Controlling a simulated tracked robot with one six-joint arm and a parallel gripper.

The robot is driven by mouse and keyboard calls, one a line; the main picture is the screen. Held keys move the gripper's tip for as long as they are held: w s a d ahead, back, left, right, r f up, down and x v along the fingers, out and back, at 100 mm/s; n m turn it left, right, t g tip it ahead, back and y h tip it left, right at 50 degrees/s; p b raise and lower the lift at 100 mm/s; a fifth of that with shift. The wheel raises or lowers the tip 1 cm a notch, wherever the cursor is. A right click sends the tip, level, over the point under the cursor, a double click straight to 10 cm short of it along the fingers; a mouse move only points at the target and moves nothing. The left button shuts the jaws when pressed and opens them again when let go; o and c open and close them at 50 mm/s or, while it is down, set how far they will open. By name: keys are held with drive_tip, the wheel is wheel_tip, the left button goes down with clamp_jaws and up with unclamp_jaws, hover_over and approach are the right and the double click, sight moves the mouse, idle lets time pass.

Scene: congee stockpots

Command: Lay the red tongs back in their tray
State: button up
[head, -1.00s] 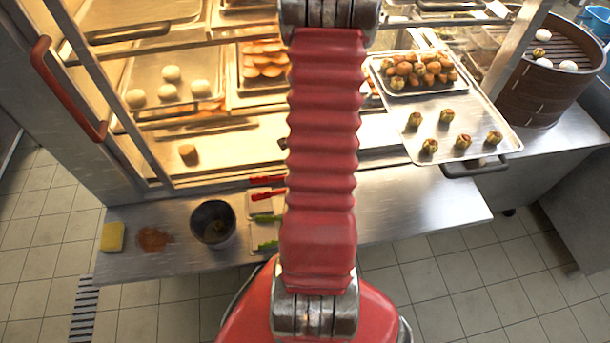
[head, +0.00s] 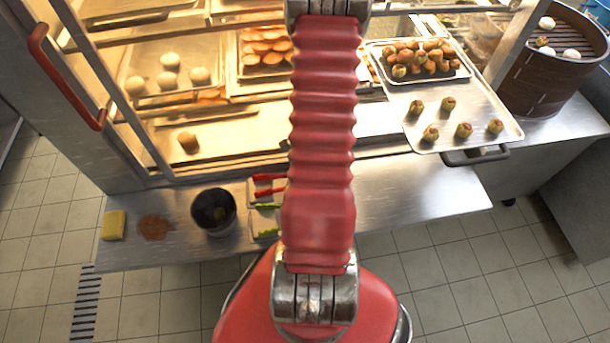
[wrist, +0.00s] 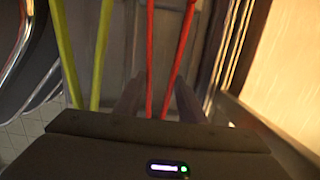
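The red tongs (head: 265,178) show as two red legs over a small pale tray (head: 251,187) on the steel bench, left of my arm. I cannot tell whether they touch its floor. In the wrist view the red tongs (wrist: 152,45) run between the two fingers of my gripper (wrist: 160,95), which sit close on either side of their legs. Green tongs (wrist: 103,50) lie to the left there; in the head view green tongs (head: 265,232) lie at a second tray just nearer. My arm hides my gripper and the right part of both trays in the head view.
A dark pot (head: 214,212), a brown spill (head: 155,228) and a yellow sponge (head: 114,225) are left on the bench. The glass cabinet (head: 200,130) stands behind. A large tray (head: 470,100) with buns overhangs at right. The bench right of my arm is clear.

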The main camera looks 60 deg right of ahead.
drive_tip(key=o, duration=0.6)
drive_tip(key=shift+o, duration=0.2)
drive_tip(key=shift+r, duration=0.1)
wheel_tip(320, 180, up, 12)
drive_tip(key=s+d, duration=0.1)
idle(0.6)
drive_tip(key=shift+f+n, duration=0.2)
drive_tip(key=shift+n, duration=0.1)
idle(0.5)
